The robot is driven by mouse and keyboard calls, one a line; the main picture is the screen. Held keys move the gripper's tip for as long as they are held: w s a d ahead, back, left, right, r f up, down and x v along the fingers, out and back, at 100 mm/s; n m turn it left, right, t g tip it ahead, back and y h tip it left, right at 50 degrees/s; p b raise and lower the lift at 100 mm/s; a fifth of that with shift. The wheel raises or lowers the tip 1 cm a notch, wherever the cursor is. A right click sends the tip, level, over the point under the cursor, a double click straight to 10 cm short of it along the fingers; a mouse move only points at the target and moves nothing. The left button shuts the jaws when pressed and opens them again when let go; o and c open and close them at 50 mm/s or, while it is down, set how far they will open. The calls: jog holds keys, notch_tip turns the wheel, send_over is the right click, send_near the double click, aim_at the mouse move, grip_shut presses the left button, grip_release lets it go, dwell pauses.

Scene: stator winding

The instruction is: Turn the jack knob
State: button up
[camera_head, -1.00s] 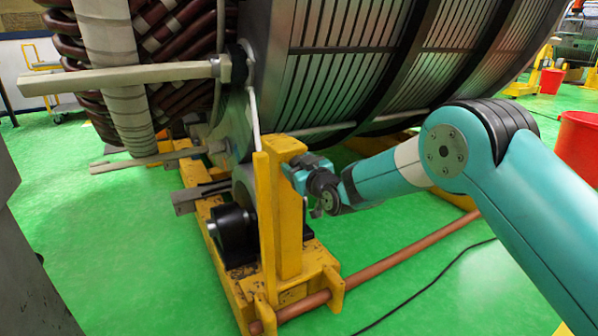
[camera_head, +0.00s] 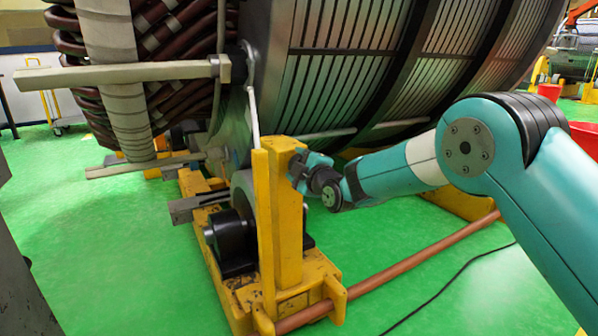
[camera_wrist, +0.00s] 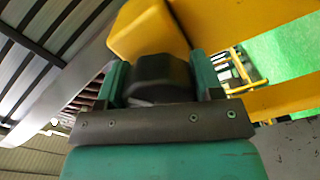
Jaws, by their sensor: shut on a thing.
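The jack knob (camera_wrist: 160,75) is a dark, blocky black piece in the wrist view, set against a yellow part of the stand. My gripper (camera_wrist: 160,80) has its two teal fingers on either side of the knob and is shut on it. In the head view my gripper (camera_head: 300,170) is at the right side of the upright yellow jack post (camera_head: 289,215). The knob itself cannot be made out there, hidden by the gripper and post.
The large stator cylinder (camera_head: 350,80) hangs over the stand, close above my gripper. A black roller mount (camera_head: 230,240) sits on the yellow base left of the post. A brown pipe (camera_head: 420,265) runs along the green floor, with a black cable (camera_head: 470,262) beside it.

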jog(key=n+b, duration=0.1)
jog(key=n, duration=0.2)
jog(key=n+b, duration=0.2)
jog(key=n, duration=0.1)
jog(key=shift+d+f+n, duration=0.1)
jog(key=shift+f+n, duration=0.1)
jog(key=shift+n, duration=0.1)
jog(key=n+b, duration=0.2)
jog(key=n, duration=0.3)
jog(key=shift+r+n, duration=0.1)
jog(key=shift+n, duration=0.2)
jog(key=o, duration=0.8)
jog(key=shift+o, duration=0.7)
jog(key=shift+r, duration=0.1)
jog(key=p+v, duration=0.1)
jog(key=v, duration=1.6)
jog(key=shift+p, duration=0.35)
